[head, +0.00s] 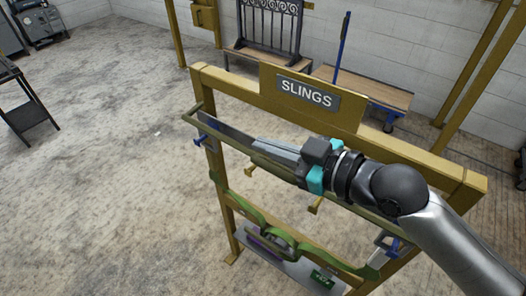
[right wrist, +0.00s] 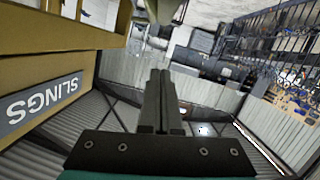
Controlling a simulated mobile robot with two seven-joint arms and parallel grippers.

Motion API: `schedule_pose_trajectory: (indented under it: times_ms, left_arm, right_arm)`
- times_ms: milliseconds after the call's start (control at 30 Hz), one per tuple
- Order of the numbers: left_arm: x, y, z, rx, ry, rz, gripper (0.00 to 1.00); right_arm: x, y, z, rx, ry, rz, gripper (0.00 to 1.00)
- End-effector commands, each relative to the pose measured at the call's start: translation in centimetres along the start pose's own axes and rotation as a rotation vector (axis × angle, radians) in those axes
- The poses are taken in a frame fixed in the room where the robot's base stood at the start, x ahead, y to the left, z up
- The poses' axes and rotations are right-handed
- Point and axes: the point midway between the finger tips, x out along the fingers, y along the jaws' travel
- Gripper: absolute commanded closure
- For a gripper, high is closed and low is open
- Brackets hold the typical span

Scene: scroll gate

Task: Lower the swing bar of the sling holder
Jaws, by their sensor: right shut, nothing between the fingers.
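The sling holder (head: 205,78) is a yellow frame with a SLINGS sign (head: 307,93). Its thin yellow swing bar (head: 222,140) stands out in front of the frame, roughly level, below the top beam. My right gripper (head: 262,146) is shut and empty, pointing left along the bar and covering its middle. I cannot tell whether it touches the bar. In the right wrist view the shut fingers (right wrist: 161,100) point ahead, with the upside-down SLINGS sign (right wrist: 42,100) at left. My left gripper is out of view.
Green slings (head: 248,208) hang low on the frame above a grey shelf (head: 290,268). Yellow pegs stick out below the bar. A wooden bench (head: 375,92) stands behind by the wall. A dark cart (head: 22,100) is at far left. The concrete floor (head: 100,170) left of the frame is clear.

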Motion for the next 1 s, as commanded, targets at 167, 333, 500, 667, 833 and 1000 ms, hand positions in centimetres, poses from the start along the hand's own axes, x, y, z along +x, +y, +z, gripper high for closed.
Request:
schedule_pose_trajectory:
  times_ms: [167, 333, 500, 667, 833, 1000]
  left_arm:
    - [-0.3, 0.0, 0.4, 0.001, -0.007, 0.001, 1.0]
    - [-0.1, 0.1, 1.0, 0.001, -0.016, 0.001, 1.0]
    - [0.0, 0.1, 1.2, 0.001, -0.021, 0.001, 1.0]
    - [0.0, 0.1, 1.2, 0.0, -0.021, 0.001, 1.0]
    - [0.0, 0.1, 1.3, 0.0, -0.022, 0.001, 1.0]
    - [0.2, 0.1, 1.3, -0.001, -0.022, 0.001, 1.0]
  right_arm:
    - [2.2, 0.0, 0.6, 0.002, -0.004, -0.001, 1.0]
    - [2.7, 0.0, 3.0, 0.001, -0.004, 0.0, 1.0]
    - [2.8, 0.0, 3.9, 0.0, -0.002, 0.001, 1.0]
    - [2.9, 0.0, 4.0, -0.001, -0.001, 0.001, 1.0]
    - [2.8, 0.0, 4.0, -0.001, -0.002, 0.001, 1.0]
    - [2.9, 0.0, 4.2, -0.017, -0.002, 0.004, 1.0]
